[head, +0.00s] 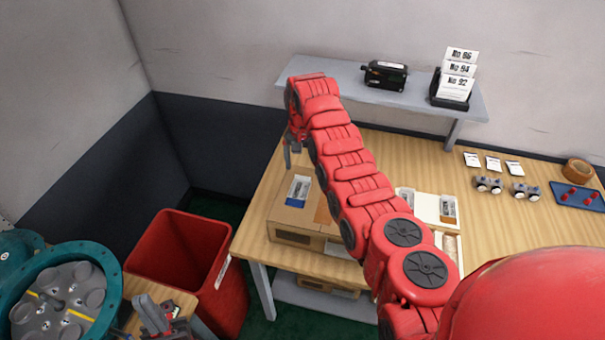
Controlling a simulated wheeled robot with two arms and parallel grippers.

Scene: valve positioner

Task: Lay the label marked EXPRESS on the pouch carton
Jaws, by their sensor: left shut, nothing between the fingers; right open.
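A brown carton (283,218) sits on the left end of the wooden table, with a flat blue-and-white piece (298,190) on its top. I cannot tell whether that piece is a label or the pouch, and its print is too small to read. My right gripper (291,155) is open, pointing down over the carton's far left part, and looks empty. My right arm hides part of the table and the carton's right side. My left gripper (155,318) is shut and empty at the bottom left, away from the table. No marking EXPRESS is legible.
White trays (427,208) with printed pieces lie right of my arm. Small white cards (493,163), metal fittings (488,184) and a blue tray (577,196) are further right. A shelf (420,97) stands behind; a red bin (180,250) and teal round fixture (60,290) are left.

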